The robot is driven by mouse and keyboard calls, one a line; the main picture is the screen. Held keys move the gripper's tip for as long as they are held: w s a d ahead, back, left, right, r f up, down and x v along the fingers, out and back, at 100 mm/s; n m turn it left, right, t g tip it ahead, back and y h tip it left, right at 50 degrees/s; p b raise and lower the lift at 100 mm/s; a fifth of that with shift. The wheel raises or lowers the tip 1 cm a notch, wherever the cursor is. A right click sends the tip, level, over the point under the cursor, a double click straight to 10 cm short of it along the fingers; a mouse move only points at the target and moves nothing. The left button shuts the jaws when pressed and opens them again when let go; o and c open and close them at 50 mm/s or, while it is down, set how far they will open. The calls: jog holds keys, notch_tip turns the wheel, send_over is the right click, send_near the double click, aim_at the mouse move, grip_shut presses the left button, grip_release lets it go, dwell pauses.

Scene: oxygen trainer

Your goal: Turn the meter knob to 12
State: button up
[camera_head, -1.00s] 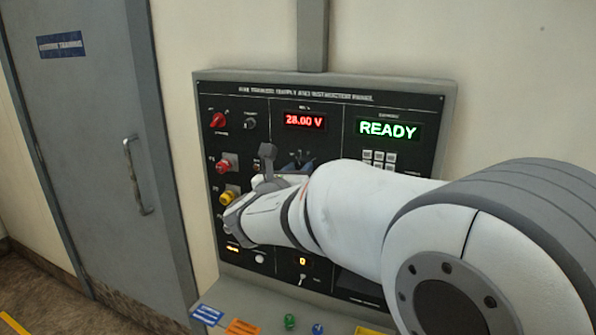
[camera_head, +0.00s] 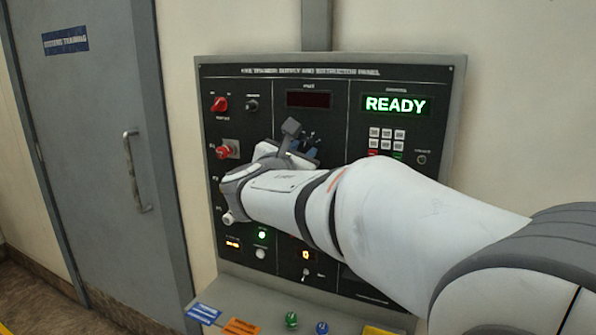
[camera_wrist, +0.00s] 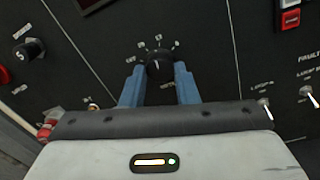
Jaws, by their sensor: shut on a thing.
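The meter knob (camera_wrist: 159,66) is a black round dial on the dark panel, with small white marks and labels around its upper side. In the wrist view it sits between the two blue fingers of my gripper (camera_wrist: 160,76), which is shut on it. The labels are too small to read surely, so I cannot tell its exact setting. In the head view my gripper (camera_head: 308,145) is at the panel's upper middle, and my wrist hides the knob. The meter display (camera_head: 309,100) above it is dark.
The panel (camera_head: 335,68) also has a green READY display (camera_head: 395,105), a keypad (camera_head: 387,138), a red selector (camera_head: 219,104) and a red knob (camera_head: 228,149). Toggle switches (camera_wrist: 264,108) stand right of my gripper. A grey door (camera_head: 90,120) is at the left.

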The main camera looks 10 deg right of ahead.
jog(key=shift+f+m+b, duration=0.15)
jog(key=shift+m+b, duration=1.05)
jog(key=shift+b, duration=0.25)
jog(key=o, duration=1)
jog(key=shift+c, duration=0.2)
jog(key=v, duration=0.8)
jog(key=shift+b, duration=0.3)
jog(key=shift+d, duration=0.1)
